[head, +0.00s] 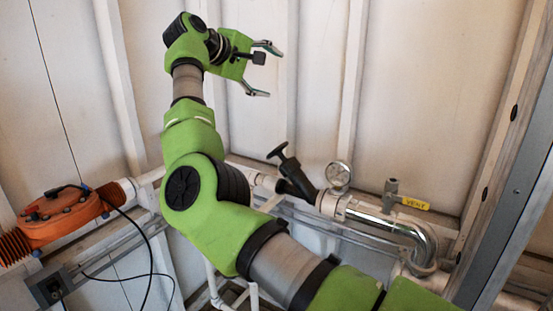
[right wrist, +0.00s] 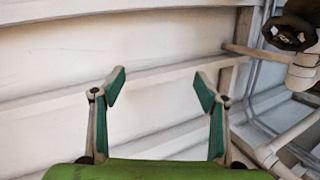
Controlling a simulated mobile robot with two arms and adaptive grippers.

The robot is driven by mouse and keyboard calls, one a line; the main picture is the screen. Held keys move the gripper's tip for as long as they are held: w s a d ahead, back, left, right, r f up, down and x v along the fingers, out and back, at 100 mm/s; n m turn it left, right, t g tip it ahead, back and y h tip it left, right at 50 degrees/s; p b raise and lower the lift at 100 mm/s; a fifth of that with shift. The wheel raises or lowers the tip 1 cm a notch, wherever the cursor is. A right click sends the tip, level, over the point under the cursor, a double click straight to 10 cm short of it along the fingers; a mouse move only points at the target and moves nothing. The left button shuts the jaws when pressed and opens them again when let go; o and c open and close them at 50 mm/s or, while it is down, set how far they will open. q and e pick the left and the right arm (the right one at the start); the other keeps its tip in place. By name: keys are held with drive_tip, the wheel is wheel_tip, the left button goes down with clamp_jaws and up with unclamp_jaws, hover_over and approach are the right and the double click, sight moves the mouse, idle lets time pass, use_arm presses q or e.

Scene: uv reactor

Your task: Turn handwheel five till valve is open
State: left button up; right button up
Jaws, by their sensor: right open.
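A black valve with a small black handwheel (head: 277,151) on a slanted stem sits on the pipe run in the middle of the head view. No number can be read on it. A dark round wheel (right wrist: 290,32) shows at the top right corner of the right wrist view, on a pale pipe fitting. I cannot tell if it is the same wheel. My right gripper (head: 268,70) is raised above the pipes, near the wall, open and empty. Its two spread fingers (right wrist: 160,90) face bare wall panel in the right wrist view. My left gripper is not in view.
A pressure gauge (head: 338,175) stands right of the black valve. Further right are a small valve with a yellow "VENT" tag (head: 415,203) and a shiny bent pipe (head: 420,240). An orange housing (head: 62,215) with cables is at left. Ribbed wall lies behind.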

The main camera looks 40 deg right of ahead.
sight(277, 150)
drive_tip(key=s+a+f+m+g+y+b, duration=0.1)
drive_tip(key=s+a+f+m+y, duration=0.15)
drive_tip(key=a+f, duration=0.25)
drive_tip(key=s+a+f+m+g+y, duration=0.1)
drive_tip(key=s+a+f+m+y, duration=0.15)
drive_tip(key=a+f, duration=0.3)
drive_tip(key=shift+m, duration=0.4)
drive_tip(key=x, duration=1.3)
drive_tip(key=shift+s+d+r+p, duration=0.1)
drive_tip(key=shift+d+r+p, duration=0.1)
drive_tip(key=shift+d+p, duration=0.15)
drive_tip(key=shift+a, duration=0.1)
drive_tip(key=c, duration=1.1)
